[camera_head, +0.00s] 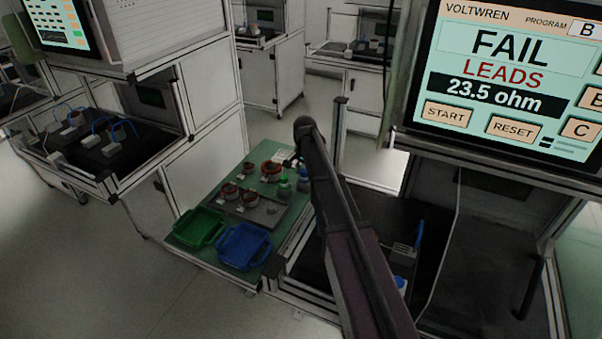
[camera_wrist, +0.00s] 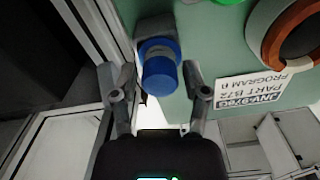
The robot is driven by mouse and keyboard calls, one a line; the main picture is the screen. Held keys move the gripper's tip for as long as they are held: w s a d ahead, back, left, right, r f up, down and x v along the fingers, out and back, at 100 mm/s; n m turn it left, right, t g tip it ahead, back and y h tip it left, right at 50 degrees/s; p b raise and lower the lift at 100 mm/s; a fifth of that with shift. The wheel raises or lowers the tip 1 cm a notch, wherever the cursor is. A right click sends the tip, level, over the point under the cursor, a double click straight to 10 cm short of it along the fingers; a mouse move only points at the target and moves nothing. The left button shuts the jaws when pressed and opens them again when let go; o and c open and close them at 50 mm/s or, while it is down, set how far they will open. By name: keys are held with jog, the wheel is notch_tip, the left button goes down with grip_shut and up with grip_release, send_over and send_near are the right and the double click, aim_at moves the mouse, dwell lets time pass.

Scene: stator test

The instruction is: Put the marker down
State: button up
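In the wrist view, a short blue cylinder with a wider collar (camera_wrist: 161,76), which looks like the capped marker, stands in a grey block (camera_wrist: 154,28) at the edge of a green work surface. My gripper (camera_wrist: 148,70) is open, with one finger on each side of the blue end. A gap shows on the left; the right finger is close to it, and I cannot tell whether they touch.
A stator (camera_wrist: 272,45) and a label card (camera_wrist: 249,89) lie right of the marker. The tester screen (camera_head: 505,72) reads FAIL, LEADS, 23.5 ohm.

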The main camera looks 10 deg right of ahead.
jog(key=shift+r, duration=0.2)
dwell(0.4)
notch_tip(320, 180, up, 12)
jog(key=p, duration=1.3)
jog(key=shift+r, duration=0.25)
dwell(0.3)
jog(key=s+a+n, duration=0.1)
jog(key=s+n, duration=0.8)
jog(key=s, duration=2)
jog(key=shift+s+a, duration=0.15)
jog(key=shift+s, duration=0.1)
jog(key=shift+f, duration=0.1)
notch_tip(320, 180, down, 2)
jog(key=shift+f+b, duration=0.1)
jog(key=shift+b, duration=1.15)
